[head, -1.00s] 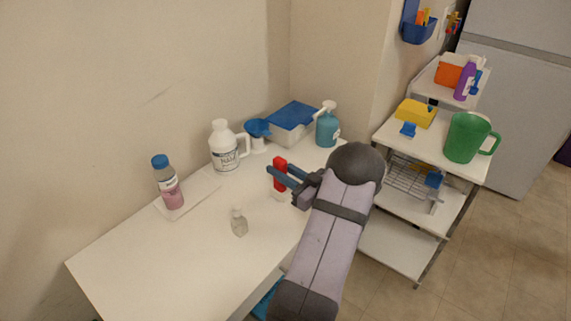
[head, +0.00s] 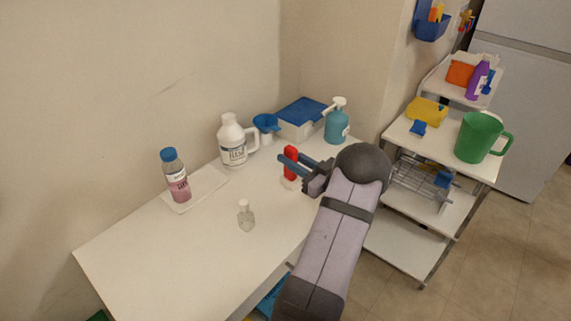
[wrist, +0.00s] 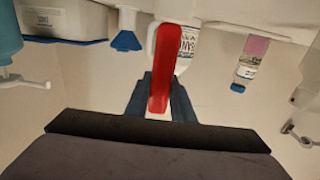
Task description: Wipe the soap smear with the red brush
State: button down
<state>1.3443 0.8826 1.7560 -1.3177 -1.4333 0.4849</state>
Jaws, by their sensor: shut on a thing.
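The red brush (head: 290,163) is upright above the white counter, with a pale lower end. My gripper (head: 293,161) is shut on its red handle, one dark blue finger on each side. In the wrist view, the red handle (wrist: 164,62) stands between the two fingers (wrist: 160,95) and covers part of the white jug. I cannot tell from the head view whether the brush's lower end touches the counter. I cannot make out the soap smear; it may be too faint or hidden.
The front left counter is clear.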

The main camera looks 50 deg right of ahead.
jog(key=shift+d+f, duration=0.1)
jog(key=shift+d, duration=1)
jog(key=a+p, duration=0.2)
jog(key=a, duration=0.6)
notch_tip(320, 180, up, 8)
jog(key=p, duration=0.6)
jog(key=shift+d, duration=0.25)
